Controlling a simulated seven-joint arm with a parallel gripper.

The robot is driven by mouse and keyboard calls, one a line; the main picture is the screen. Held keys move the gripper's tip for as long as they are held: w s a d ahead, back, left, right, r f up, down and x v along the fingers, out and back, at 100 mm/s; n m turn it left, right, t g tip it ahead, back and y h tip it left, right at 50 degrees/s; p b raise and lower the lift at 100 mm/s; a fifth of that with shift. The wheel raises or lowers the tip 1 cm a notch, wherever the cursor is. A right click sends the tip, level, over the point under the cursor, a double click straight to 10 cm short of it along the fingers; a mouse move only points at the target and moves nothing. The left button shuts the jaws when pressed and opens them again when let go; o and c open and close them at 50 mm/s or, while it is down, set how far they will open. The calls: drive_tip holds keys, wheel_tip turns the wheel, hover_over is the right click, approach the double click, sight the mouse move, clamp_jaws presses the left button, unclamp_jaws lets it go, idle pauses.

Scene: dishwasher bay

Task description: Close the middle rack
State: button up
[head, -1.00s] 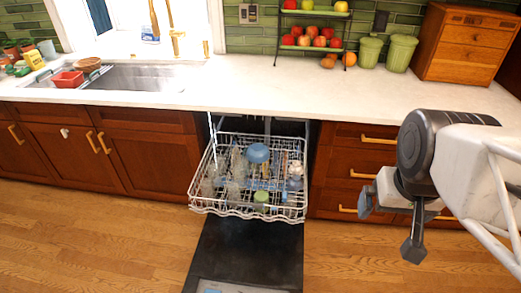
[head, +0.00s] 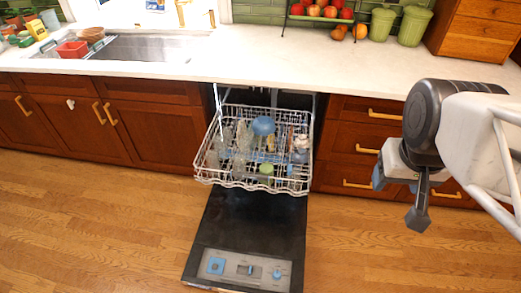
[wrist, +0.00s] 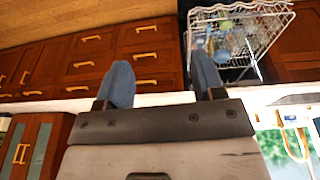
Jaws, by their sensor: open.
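The middle rack (head: 209,181) is a white wire rack pulled out of the dishwasher under the counter. It holds a blue bowl, several clear glasses and a green-lidded item. It also shows upside down in the wrist view (wrist: 288,14), at the upper right. My gripper (head: 397,202) is at the right in the head view, in front of the drawers and well apart from the rack. In the wrist view its two blue fingers (wrist: 163,85) are spread wide with nothing between them.
The black dishwasher door (head: 240,225) lies folded down below the rack. Wooden drawers with brass handles (head: 357,149) stand right of the bay, and cabinets (head: 70,115) stand left. The white counter (head: 290,65) runs above. The wooden floor (head: 390,265) in front is clear.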

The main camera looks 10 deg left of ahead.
drive_tip(key=w+f+n, duration=0.1)
drive_tip(key=w, duration=0.1)
drive_tip(key=w+f+n+h, duration=0.2)
drive_tip(key=w, duration=0.1)
drive_tip(key=shift+w+d+n, duration=0.1)
drive_tip(key=shift+w+n, duration=0.2)
drive_tip(key=shift+n, duration=0.1)
drive_tip(key=c, duration=0.9)
drive_tip(key=w+f+n, duration=0.1)
drive_tip(key=w, duration=0.1)
drive_tip(key=w+a+f+n+h, duration=0.1)
drive_tip(key=w+n, duration=0.1)
drive_tip(key=w+f+n+h, duration=0.1)
drive_tip(key=w+f+n, duration=0.1)
drive_tip(key=shift+w+a+t, duration=0.35)
drive_tip(key=shift+a+t, duration=0.05)
clamp_jaws()
drive_tip(key=w+a+f+n+t+y, duration=0.1)
drive_tip(key=w+a+f+n+t, duration=0.2)
drive_tip(key=w+a+f+n, duration=0.5)
drive_tip(key=w+a+f+n+t, duration=0.2)
drive_tip(key=w+a+f+n, duration=0.3)
drive_tip(key=a+f+n, duration=0.6)
drive_tip(key=s+a+f+n+y, duration=0.3)
drive_tip(key=a+f+n, duration=0.5)
drive_tip(key=a+f, duration=0.3)
wheel_tip(320, 180, down, 4)
drive_tip(key=shift+s+r+t, duration=0.1)
drive_tip(key=shift+s+t, duration=0.2)
drive_tip(key=shift+s, duration=0.1)
